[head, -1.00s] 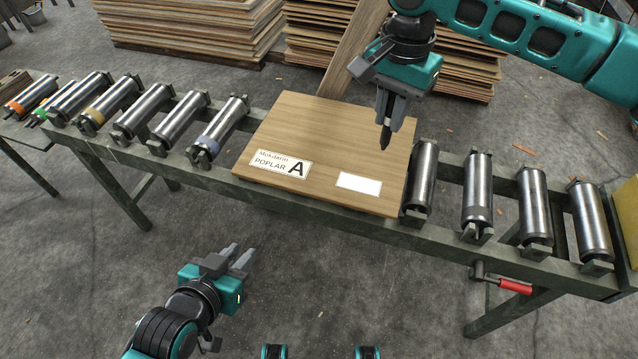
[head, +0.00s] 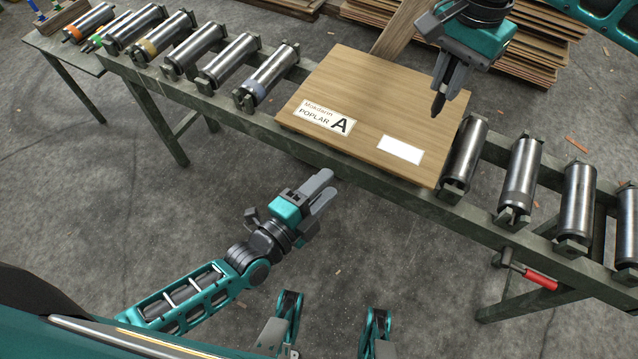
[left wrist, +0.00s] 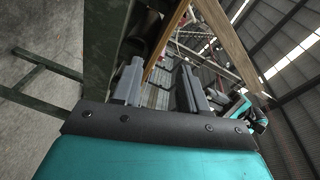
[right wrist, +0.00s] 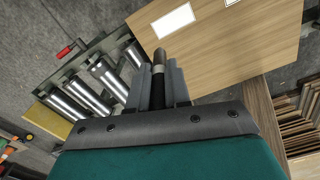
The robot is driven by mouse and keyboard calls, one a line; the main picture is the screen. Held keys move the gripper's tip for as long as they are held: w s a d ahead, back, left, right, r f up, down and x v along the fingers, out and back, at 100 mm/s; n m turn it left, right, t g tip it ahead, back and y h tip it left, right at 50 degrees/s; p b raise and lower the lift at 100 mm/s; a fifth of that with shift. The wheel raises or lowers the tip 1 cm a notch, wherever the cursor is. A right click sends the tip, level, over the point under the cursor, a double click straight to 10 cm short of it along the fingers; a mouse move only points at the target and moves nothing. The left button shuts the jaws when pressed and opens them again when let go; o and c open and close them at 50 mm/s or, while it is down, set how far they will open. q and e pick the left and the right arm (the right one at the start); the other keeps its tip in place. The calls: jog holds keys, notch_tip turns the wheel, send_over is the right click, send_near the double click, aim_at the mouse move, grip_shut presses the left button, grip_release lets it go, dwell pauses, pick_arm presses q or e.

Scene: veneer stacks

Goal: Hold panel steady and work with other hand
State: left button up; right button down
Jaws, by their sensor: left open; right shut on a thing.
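A wooden panel (head: 375,105) lies flat on the roller conveyor. It bears a printed label (head: 323,118) reading "POPLAR A" and a blank white label (head: 401,149). The panel also fills the upper right of the right wrist view (right wrist: 235,55). My right gripper (head: 447,88) is above the panel's right part, shut on a dark marker-like tool (right wrist: 158,72) whose tip points down. I cannot tell whether the tip touches the wood. My left gripper (head: 322,192) is open and empty, in front of the panel's near edge and apart from it.
Metal rollers (head: 270,75) line the conveyor left of the panel, with more rollers (head: 520,175) to its right. A red handle (head: 540,280) sticks out from the near rail. Veneer stacks (head: 530,50) stand behind.

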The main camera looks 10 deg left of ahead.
aim_at(350, 153)
pick_arm(q)
jog(key=w+d+m, duration=0.1)
jog(key=w, duration=0.2)
jog(key=w+d+m, duration=0.1)
jog(key=w+d, duration=0.1)
jog(key=w, duration=0.2)
jog(key=w+d+t, duration=0.1)
jog(key=w, duration=0.3)
jog(key=shift+w+d+f+m, duration=0.2)
jog(key=shift+w+d+m, duration=0.05)
jog(key=shift+d+m, duration=0.15)
grip_shut()
dwell(0.4)
pick_arm(e)
jog(key=shift+t+y, duration=0.8)
jog(key=shift+t, duration=0.1)
jog(key=shift+w+a+f, duration=0.15)
jog(key=shift+a+f, duration=0.7)
jog(key=shift+f, duration=0.9)
jog(key=shift+w+a+f, duration=0.1)
jog(key=shift+a+f, duration=0.75)
jog(key=shift+f, duration=0.95)
jog(key=shift+w+a+f, duration=0.15)
jog(key=shift+a+f, duration=0.7)
jog(key=shift+f, duration=0.9)
